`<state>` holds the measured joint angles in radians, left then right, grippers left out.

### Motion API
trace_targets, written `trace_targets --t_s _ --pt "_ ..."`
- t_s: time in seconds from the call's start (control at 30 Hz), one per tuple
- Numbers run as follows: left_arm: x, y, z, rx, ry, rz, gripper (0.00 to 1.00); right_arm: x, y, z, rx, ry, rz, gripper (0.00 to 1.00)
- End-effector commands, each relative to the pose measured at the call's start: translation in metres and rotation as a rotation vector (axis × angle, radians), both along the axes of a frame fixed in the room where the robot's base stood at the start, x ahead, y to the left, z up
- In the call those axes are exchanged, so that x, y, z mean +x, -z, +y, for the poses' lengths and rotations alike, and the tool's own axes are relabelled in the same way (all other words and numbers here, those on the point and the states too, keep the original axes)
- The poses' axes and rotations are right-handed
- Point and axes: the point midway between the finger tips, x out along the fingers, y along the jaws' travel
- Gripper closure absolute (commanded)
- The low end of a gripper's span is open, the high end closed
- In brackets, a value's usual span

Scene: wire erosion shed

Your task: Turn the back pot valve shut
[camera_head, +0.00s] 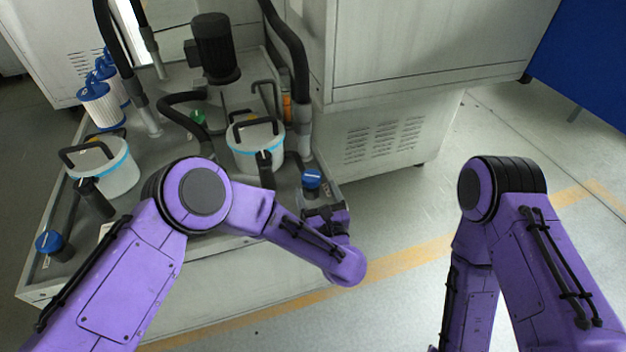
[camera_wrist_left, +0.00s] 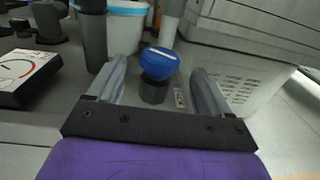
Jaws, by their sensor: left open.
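A white pot with a light-blue band (camera_head: 257,145) stands on the machine deck, and its lower part shows at the top of the left wrist view (camera_wrist_left: 125,25). To its right is a valve with a round blue knob (camera_head: 311,178) on a dark stem. In the left wrist view the blue knob (camera_wrist_left: 159,62) sits between and beyond my spread fingers, with no clear contact. My left gripper (camera_head: 320,208) is open and empty, just on the near side of this valve. A second blue valve knob (camera_head: 48,240) is by the left pot (camera_head: 104,170). My right gripper is out of view.
A dark motor (camera_head: 215,48), black hoses (camera_head: 290,50) and white filter cartridges (camera_head: 100,103) stand on the deck. A grey cabinet (camera_head: 400,50) rises behind the valve. A gauge box (camera_wrist_left: 28,75) lies left of my fingers. Open floor (camera_head: 410,210) is to the right.

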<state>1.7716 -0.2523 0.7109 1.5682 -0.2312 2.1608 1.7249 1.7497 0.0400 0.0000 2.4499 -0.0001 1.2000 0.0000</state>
Motion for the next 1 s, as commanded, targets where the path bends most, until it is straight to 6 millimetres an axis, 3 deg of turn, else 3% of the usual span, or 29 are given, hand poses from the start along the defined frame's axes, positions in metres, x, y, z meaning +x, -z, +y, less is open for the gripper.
trace_targets --t_s 0.2,0.53,0.57,0.7,0.73,1.0 --pt "0.035 0.0 0.009 0.001 0.0 0.0 0.2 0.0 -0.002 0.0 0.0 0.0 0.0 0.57" --pt "0.041 0.0 0.011 0.003 0.002 0.002 0.2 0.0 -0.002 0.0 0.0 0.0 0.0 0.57" --pt "0.041 0.0 0.011 0.003 0.002 0.002 0.26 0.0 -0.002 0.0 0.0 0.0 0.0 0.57" --pt "0.041 0.0 0.011 0.003 0.002 0.002 0.72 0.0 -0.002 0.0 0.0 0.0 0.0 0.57" --pt "0.041 0.0 0.01 0.003 0.003 0.002 0.76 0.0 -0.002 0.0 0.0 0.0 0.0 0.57" --pt "0.041 0.0 0.011 0.004 0.022 0.001 0.76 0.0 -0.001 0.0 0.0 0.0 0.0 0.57"
